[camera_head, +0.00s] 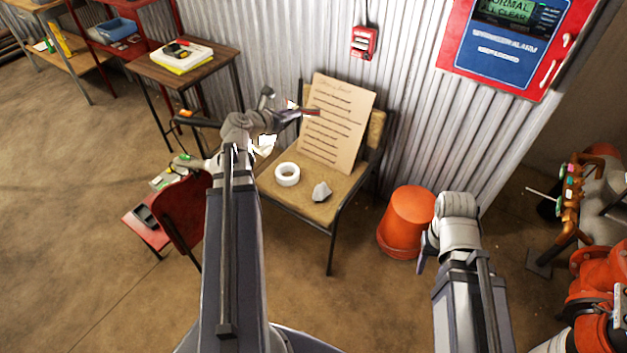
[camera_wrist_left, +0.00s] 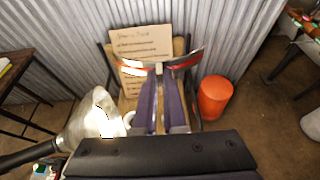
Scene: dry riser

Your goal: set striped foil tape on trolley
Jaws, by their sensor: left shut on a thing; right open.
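My left gripper (camera_head: 303,113) is shut on a narrow band with red, dark and pale stretches, which looks like the striped foil tape (camera_head: 313,112). It is held up in front of the paper board on the chair. In the left wrist view the tape (camera_wrist_left: 187,61) sticks out to both sides of the fingertips (camera_wrist_left: 159,72). My right gripper (camera_head: 424,258) is low beside the orange bucket, open, its tips mostly hidden by the wrist. I cannot tell for certain which thing is the trolley; a red-framed rack (camera_head: 82,30) stands at upper left.
A chair (camera_head: 330,205) holds the board (camera_head: 337,125), a white roll (camera_head: 287,174) and a grey lump (camera_head: 321,192). An orange bucket (camera_head: 407,222) stands right of it. A red seat (camera_head: 183,213) and a wooden table (camera_head: 205,62) stand left. Floor at far left is clear.

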